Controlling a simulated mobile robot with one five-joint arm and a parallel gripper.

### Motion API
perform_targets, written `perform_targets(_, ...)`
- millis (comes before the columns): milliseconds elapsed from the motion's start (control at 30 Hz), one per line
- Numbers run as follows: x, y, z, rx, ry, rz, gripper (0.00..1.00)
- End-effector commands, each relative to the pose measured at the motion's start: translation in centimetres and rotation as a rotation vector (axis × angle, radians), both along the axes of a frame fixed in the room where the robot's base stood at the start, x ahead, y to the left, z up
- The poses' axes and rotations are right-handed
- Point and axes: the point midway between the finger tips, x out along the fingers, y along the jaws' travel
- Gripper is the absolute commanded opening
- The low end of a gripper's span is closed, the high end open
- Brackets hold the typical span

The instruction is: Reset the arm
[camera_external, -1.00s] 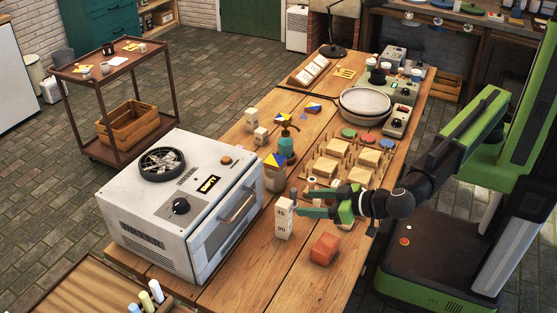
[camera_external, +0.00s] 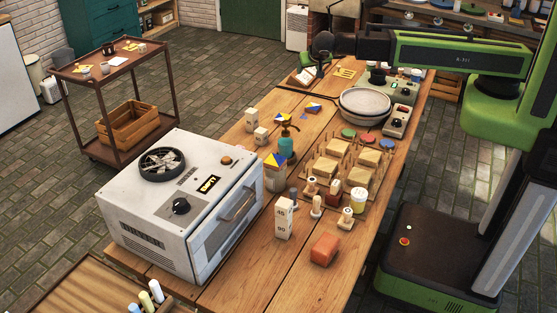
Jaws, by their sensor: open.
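My arm (camera_external: 440,52) is raised and stretches leftward across the top right of the view, above the far end of the wooden workbench.
A brown cart (camera_external: 118,65) stands at left.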

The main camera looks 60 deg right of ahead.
Motion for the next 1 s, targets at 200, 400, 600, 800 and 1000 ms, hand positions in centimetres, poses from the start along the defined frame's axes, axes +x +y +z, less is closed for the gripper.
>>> perform_targets(200, -5.5, -11.9, 1.7, 0.149, 0.259, -0.049, 0.58)
perform_targets(400, -11.6, -13.0, 0.7, 0.352, 0.509, 0.183, 0.58)
perform_targets(600, -14.2, -8.0, -0.4, 0.446, 0.658, 0.566, 0.58)
perform_targets(800, -14.5, -7.4, -0.4, 0.416, 0.714, 0.738, 0.58)
perform_targets(1000, -14.5, -7.4, -0.4, 0.412, 0.715, 0.743, 0.58)
